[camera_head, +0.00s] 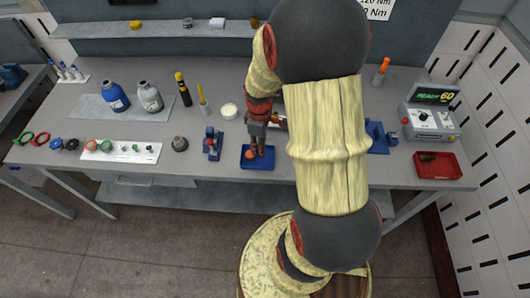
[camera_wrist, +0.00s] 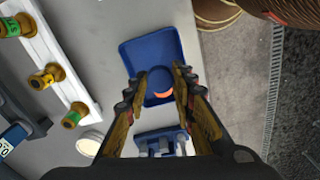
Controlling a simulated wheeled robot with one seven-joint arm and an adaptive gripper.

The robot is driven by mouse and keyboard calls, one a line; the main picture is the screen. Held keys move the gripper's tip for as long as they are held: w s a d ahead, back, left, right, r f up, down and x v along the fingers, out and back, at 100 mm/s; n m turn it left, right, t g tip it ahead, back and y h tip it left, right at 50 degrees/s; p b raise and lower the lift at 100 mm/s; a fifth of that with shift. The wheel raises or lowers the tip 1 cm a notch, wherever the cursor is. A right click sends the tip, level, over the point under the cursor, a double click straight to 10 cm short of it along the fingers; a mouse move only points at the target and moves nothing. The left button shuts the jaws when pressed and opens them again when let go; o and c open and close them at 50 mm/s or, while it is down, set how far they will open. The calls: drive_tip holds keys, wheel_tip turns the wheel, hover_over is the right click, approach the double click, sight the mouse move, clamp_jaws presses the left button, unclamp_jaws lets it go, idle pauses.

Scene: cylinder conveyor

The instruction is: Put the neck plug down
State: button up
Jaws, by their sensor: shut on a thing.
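My gripper (camera_head: 257,147) points down over a small blue tray (camera_head: 247,164) near the table's front edge. The tray also shows in the wrist view (camera_wrist: 136,52). In the wrist view, the two fingers of my gripper (camera_wrist: 165,84) are closed on a small round dark-blue piece with an orange edge, which I take to be the neck plug (camera_wrist: 160,76). The plug is over the tray floor; I cannot tell whether it touches. In the head view the fingers mostly hide it.
A blue fixture (camera_head: 212,143) stands left of the tray, and a white strip with small parts (camera_head: 120,151) lies further left. Bottles (camera_head: 115,98) stand behind. At right are a red tray (camera_head: 437,166) and a device with a green display (camera_head: 432,118).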

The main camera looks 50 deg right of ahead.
drive_tip(key=shift+s+d+f, duration=0.3)
drive_tip(key=shift+d+f, duration=0.3)
drive_tip(key=shift+f, duration=0.15)
drive_tip(key=shift+s+d+f+b, duration=0.1)
drive_tip(key=shift+f+b, duration=0.1)
drive_tip(key=shift+f, duration=0.7)
drive_tip(key=shift+s+d+f+b, duration=0.1)
drive_tip(key=shift+f+b, duration=0.05)
drive_tip(key=shift+f, duration=0.75)
drive_tip(key=shift+w+f, duration=0.1)
drive_tip(key=shift+f, duration=0.1)
drive_tip(key=o, duration=0.8)
drive_tip(key=shift+r, duration=0.2)
